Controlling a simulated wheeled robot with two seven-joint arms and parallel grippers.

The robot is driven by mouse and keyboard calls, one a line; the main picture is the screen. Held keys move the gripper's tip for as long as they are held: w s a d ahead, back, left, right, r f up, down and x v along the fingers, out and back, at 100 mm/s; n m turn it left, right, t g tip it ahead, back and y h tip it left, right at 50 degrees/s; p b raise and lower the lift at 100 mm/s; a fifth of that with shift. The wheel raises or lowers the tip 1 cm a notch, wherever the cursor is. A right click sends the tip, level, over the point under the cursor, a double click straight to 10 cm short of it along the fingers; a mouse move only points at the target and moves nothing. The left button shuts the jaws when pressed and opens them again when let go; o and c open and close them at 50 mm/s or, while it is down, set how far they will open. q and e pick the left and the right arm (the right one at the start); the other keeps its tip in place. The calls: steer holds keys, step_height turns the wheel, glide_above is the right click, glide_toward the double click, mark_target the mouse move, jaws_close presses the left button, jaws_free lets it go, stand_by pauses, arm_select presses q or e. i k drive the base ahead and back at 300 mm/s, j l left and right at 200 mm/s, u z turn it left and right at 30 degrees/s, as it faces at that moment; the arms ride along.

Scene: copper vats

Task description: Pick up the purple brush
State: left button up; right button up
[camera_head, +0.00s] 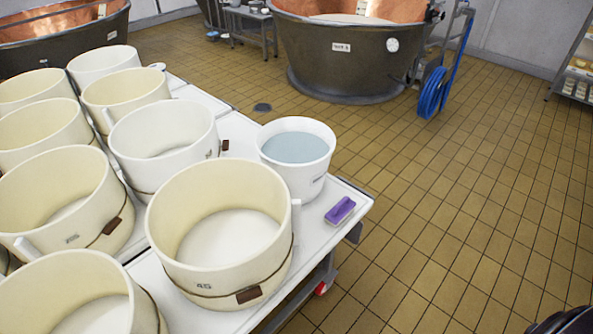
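The purple brush (340,210) lies on the white table top (312,236) near its right edge. It is beside a white bucket of bluish liquid (296,152) and to the right of a large cream tub (222,230). Nothing touches the brush from above. Neither of my grippers can be made out in the head view. A dark rounded shape (566,322) shows at the bottom right corner, and I cannot tell what it is.
Several cream and white tubs (160,140) crowd the table to the left. A copper-lined vat (345,60) stands at the back, with a blue hose (431,93) on its right. A shelf (576,70) stands at the far right. The tiled floor (450,200) right of the table is clear.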

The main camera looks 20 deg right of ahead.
mark_target(343, 209)
steer(key=i+l+u, duration=0.1)
steer(key=l, duration=0.2)
steer(key=i+l+u, duration=0.15)
steer(key=l, duration=0.15)
steer(key=i+l+u, duration=0.1)
steer(key=l, duration=0.2)
steer(key=i+l+u, duration=0.1)
steer(key=l, duration=0.25)
